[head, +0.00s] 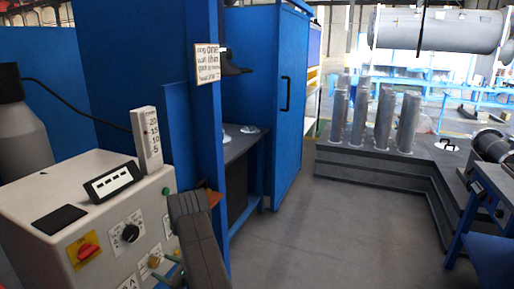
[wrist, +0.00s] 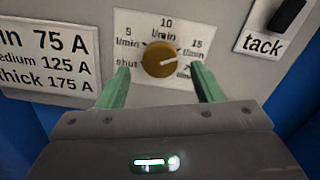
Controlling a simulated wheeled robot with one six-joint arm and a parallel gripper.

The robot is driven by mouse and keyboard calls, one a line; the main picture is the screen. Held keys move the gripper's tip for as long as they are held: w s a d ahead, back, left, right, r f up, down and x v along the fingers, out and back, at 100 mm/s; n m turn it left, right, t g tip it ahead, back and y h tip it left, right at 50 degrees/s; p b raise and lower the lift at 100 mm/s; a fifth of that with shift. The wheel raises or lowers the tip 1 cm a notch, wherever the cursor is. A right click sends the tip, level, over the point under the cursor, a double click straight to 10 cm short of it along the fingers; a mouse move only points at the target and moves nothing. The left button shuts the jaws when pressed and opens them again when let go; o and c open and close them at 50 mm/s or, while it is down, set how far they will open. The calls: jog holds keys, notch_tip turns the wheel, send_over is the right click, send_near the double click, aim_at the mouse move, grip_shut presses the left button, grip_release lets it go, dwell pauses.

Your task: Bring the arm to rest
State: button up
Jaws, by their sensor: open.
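My gripper (wrist: 161,84) is open, its two green fingers apart on either side of an ochre round knob (wrist: 159,59) in the wrist view. I cannot tell whether the fingertips touch the knob or the panel. The knob's dial is marked shut, 5, 10 and 15 l/min, with a further mark partly hidden by the right finger. In the head view my dark arm link (head: 197,238) reaches down in front of the pale machine (head: 75,196), and the green fingers (head: 166,271) show near the knob (head: 154,261) low on its front.
The machine's front also has a red switch (head: 88,250) and a black dial (head: 131,233). A white scale gauge (head: 147,139) and a small display (head: 113,182) stand on top. A blue cabinet (head: 266,93) is behind. Open grey floor (head: 335,215) lies to the right, before dark steps.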

jog(key=x, duration=0.2)
jog(key=shift+a, duration=0.25)
jog(key=shift+d, duration=0.15)
jog(key=b+v, duration=0.1)
jog(key=v, duration=1.3)
jog(key=p+x, duration=0.1)
jog(key=x, duration=1.3)
jog(key=shift+a, duration=0.3)
jog(key=shift+w+d+f+b, duration=0.15)
jog(key=shift+f+b, duration=0.1)
jog(key=shift+b, duration=0.45)
jog(key=n+b, duration=0.1)
jog(key=b, duration=0.1)
jog(key=shift+b, duration=0.3)
jog(key=shift+n+b, duration=0.5)
jog(key=shift+b, duration=0.75)
